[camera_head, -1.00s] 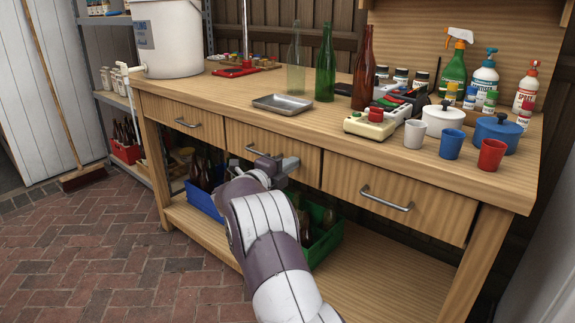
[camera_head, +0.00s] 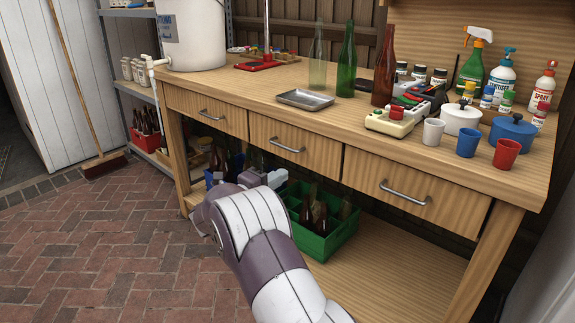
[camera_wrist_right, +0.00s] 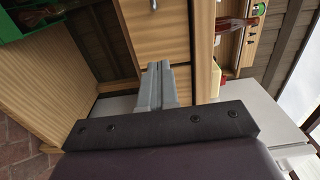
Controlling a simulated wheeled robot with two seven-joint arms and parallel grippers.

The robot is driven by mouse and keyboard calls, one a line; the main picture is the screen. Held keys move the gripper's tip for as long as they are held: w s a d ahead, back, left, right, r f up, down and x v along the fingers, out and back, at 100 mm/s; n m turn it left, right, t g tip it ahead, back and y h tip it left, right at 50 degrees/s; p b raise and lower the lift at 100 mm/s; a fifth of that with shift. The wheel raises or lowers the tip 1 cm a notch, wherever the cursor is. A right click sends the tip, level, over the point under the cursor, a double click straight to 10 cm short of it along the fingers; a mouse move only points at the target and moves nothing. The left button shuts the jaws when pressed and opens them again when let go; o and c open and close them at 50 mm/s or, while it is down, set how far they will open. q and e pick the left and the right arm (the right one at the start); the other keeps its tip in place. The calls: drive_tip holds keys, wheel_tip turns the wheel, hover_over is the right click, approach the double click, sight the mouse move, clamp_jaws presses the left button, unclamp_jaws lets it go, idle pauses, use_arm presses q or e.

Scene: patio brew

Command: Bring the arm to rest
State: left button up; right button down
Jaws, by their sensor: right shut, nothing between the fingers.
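My right gripper (camera_head: 277,178) is in front of the workbench, below its middle drawer (camera_head: 292,146). In the right wrist view the gripper (camera_wrist_right: 155,75) has its fingers together with nothing between them. It points toward the bench front, with a drawer front beyond it. My right arm comes up from the bottom of the head view and hides part of the lower shelf. My left gripper is not in view.
The workbench (camera_head: 345,131) has three closed drawers. A green crate (camera_head: 325,241) with brown bottles sits on its lower shelf, beside the arm. A blue crate (camera_head: 209,180) is partly hidden. Glass bottles, cups and pots stand on top.

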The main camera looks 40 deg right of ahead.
drive_tip(key=shift+a, duration=0.25)
